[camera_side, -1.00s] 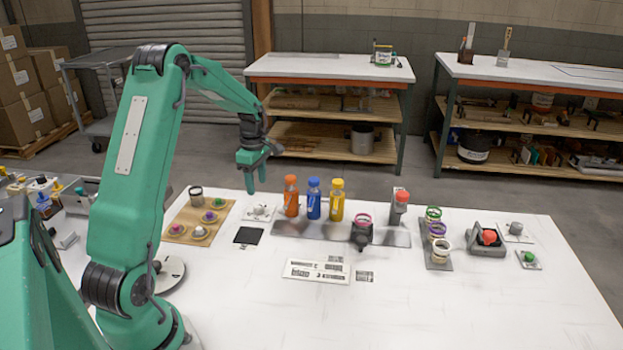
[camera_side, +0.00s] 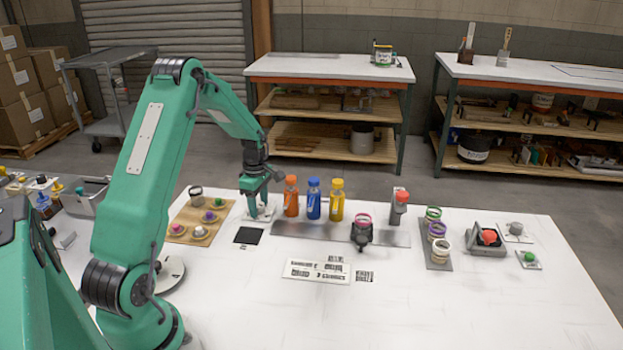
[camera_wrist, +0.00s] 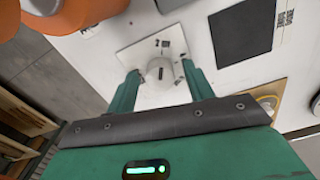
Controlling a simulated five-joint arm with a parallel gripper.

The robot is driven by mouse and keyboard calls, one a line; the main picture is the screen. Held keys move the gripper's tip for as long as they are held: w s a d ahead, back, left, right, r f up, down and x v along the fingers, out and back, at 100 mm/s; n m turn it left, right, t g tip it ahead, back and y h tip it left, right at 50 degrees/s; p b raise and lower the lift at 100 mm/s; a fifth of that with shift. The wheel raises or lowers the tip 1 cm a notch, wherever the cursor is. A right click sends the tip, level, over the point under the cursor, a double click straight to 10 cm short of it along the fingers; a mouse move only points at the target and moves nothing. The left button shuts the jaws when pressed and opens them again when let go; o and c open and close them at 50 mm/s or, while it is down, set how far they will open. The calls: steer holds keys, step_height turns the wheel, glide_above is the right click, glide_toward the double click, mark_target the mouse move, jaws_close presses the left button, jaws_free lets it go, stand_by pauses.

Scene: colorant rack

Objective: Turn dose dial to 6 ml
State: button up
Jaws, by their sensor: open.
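The dose dial is a pale round knob (camera_wrist: 160,71) on a square white plate (camera_wrist: 150,48), with small dark markings around it in the wrist view. In the side view the plate (camera_side: 270,213) shows beside the black square, while my gripper mostly hides the knob. My gripper (camera_side: 262,211) is low over the plate with its fingers pointing down. In the wrist view its open fingers (camera_wrist: 161,74) stand on either side of the knob. I cannot tell whether they touch it. The dial's set value is too small to read.
A black square (camera_wrist: 242,32) lies beside the plate. An orange bottle (camera_side: 291,196) stands close to the right of my gripper, then blue (camera_side: 314,198) and yellow (camera_side: 337,200) bottles. A tan board (camera_side: 180,228) with several knobs lies to the left.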

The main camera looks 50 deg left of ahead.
steer(key=c, duration=1)
